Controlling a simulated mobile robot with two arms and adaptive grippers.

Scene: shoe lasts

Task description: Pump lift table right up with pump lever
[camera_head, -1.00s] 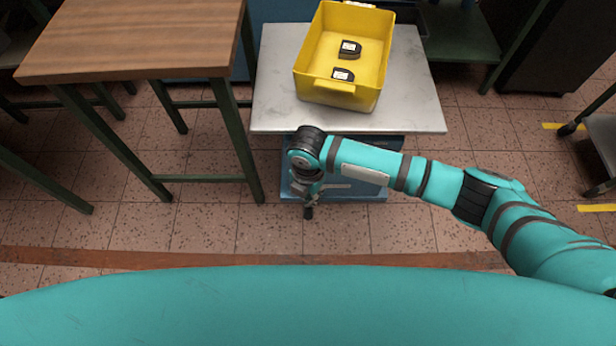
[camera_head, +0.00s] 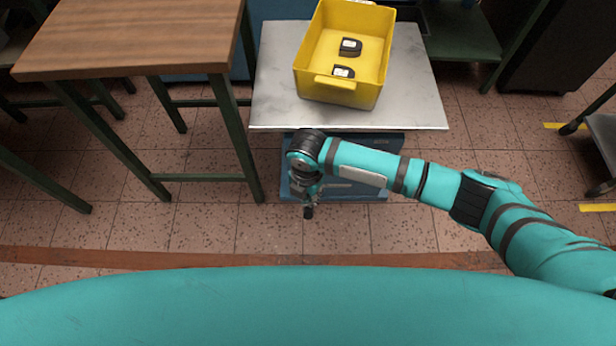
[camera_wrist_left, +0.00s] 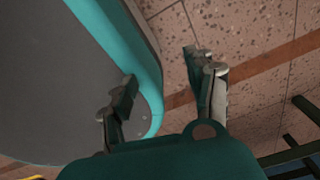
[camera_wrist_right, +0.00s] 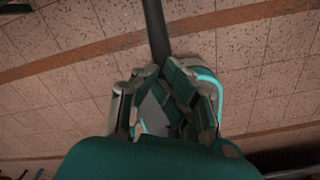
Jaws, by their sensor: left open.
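The lift table has a pale grey top (camera_head: 415,105) over a blue base (camera_head: 365,150). My right gripper (camera_head: 308,205) hangs in front of the base, below the table's front edge. In the right wrist view a dark straight pump lever (camera_wrist_right: 155,30) runs in from the top and ends between the fingers of my right gripper (camera_wrist_right: 162,72), which are closed around it. In the head view the lever is mostly hidden by my wrist. My left gripper (camera_wrist_left: 160,85) is open and empty in the left wrist view, over the floor beside my own body.
A yellow bin (camera_head: 338,92) with two dark objects (camera_head: 349,47) stands on the lift table. A wooden table (camera_head: 140,35) with green legs is close on the left. A dark green shelf (camera_head: 460,35) stands behind right. The tiled floor (camera_head: 420,225) in front is clear.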

